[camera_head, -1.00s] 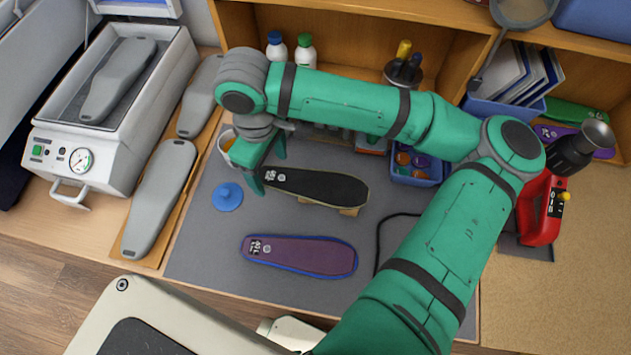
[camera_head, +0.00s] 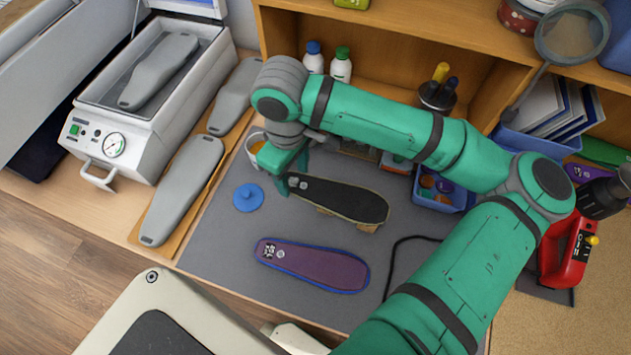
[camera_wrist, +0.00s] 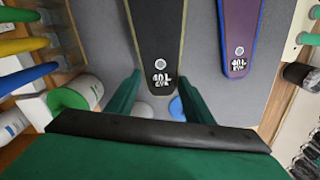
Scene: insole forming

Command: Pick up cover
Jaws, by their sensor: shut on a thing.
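The cover is a long black insole-shaped piece (camera_head: 340,198) with a pale edge, a small round mark and white print at its narrow end. It lies over a tan block (camera_head: 345,221) on the grey mat. My gripper (camera_head: 293,174) is shut on its narrow left end. In the wrist view the green fingers (camera_wrist: 157,82) stand on both sides of the printed end of the black cover (camera_wrist: 157,35). Part of that end is hidden by a finger in the head view.
A purple insole with a blue rim (camera_head: 312,265) lies in front. A blue disc with a knob (camera_head: 248,198) and a white cup (camera_head: 256,146) are at the left. A blue bin (camera_head: 438,188) stands behind at the right. A black cable (camera_head: 392,265) crosses the mat.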

